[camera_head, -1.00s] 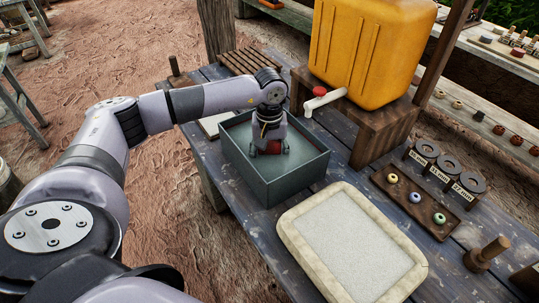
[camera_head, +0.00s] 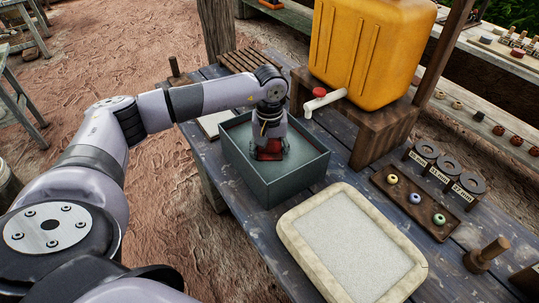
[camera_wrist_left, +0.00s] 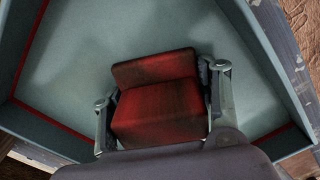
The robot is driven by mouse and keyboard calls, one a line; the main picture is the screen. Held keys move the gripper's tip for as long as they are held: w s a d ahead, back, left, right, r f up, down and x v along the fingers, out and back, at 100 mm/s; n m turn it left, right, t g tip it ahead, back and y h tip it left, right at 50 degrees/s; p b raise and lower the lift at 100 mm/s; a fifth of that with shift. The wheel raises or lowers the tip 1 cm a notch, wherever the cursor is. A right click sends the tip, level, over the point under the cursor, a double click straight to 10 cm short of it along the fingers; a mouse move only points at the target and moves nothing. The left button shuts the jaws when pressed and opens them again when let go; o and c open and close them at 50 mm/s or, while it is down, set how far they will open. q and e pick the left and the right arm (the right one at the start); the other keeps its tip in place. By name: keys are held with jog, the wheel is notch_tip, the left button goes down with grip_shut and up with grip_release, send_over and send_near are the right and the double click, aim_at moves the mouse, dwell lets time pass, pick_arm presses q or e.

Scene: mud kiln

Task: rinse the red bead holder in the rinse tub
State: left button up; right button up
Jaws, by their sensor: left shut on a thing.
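The red bead holder (camera_wrist_left: 158,102) is a stepped block with dark smudges on its faces. My left gripper (camera_wrist_left: 160,106) is shut on it, one finger at each side. In the head view the holder (camera_head: 270,151) shows as a small red patch under my left gripper (camera_head: 269,154), inside the walls of the grey-green rinse tub (camera_head: 290,190). The tub also surrounds the holder in the left wrist view (camera_wrist_left: 262,60). I cannot tell whether the holder touches the tub's floor. My right gripper is not in view.
A yellow water container (camera_head: 372,50) with a white spout (camera_head: 325,101) stands on a wooden stand (camera_head: 385,125) behind the tub. A pale cushioned tray (camera_head: 290,222) lies in front. A wooden board with beads (camera_head: 440,232) and dark rings (camera_head: 449,165) are at right.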

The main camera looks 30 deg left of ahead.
pick_arm(q)
jog(key=shift+r+p, duration=2.8)
jog(key=shift+r, duration=2.5)
